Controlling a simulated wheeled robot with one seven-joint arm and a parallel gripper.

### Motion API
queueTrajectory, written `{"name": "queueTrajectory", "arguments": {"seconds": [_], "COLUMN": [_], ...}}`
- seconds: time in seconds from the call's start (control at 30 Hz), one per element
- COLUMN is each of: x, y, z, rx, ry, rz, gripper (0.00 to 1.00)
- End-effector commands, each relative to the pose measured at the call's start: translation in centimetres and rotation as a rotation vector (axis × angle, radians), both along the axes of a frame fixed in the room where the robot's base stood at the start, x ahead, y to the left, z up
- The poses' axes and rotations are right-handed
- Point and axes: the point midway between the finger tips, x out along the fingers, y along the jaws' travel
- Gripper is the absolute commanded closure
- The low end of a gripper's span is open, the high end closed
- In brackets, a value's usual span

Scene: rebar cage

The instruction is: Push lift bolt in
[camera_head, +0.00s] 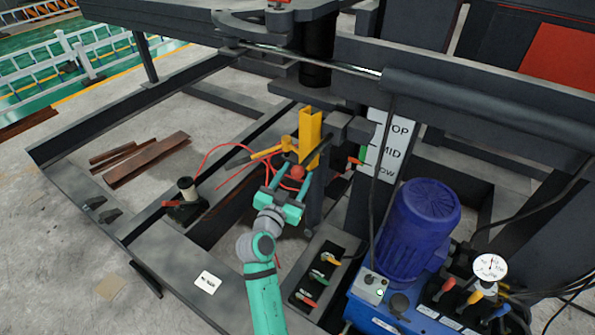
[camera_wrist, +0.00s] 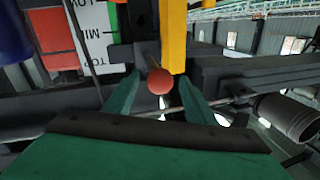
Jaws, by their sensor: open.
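A red ball knob (camera_head: 298,172), which looks like the end of the lift bolt, sits just below a yellow upright bracket (camera_head: 309,135) on the dark frame. In the wrist view the red ball (camera_wrist: 160,81) lies between the two green fingers, with a short dark rod behind it. The yellow bracket (camera_wrist: 173,36) stands just behind and above it. My gripper (camera_head: 288,181) is open with its fingers on either side of the ball. I see gaps to both fingers in the wrist view. How far the bolt goes into the frame is hidden.
A label plate (camera_head: 386,153) marked TOP and MID is right of the bracket. A blue motor (camera_head: 420,230) and a lever panel (camera_head: 318,272) stand lower right. Red cables (camera_head: 222,150) curve left of my gripper. Dark beams surround the spot; open floor lies left.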

Motion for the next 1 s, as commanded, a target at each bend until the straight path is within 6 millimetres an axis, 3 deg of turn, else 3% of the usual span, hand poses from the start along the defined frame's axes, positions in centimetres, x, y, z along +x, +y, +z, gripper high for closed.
{"name": "queueTrajectory", "arguments": {"seconds": [0.2,0.53,0.73,1.0], "x": [1.7,1.9,1.9,2.8], "y": [-0.7,-0.8,-0.7,-1.3], "z": [0.0,0.0,0.0,-0.1], "rx": [-0.001,0.000,-0.001,0.001], "ry": [0.000,0.000,0.000,0.002], "rz": [0.000,0.001,0.001,0.001], "gripper": [0.50,0.50,0.97,1.00]}}
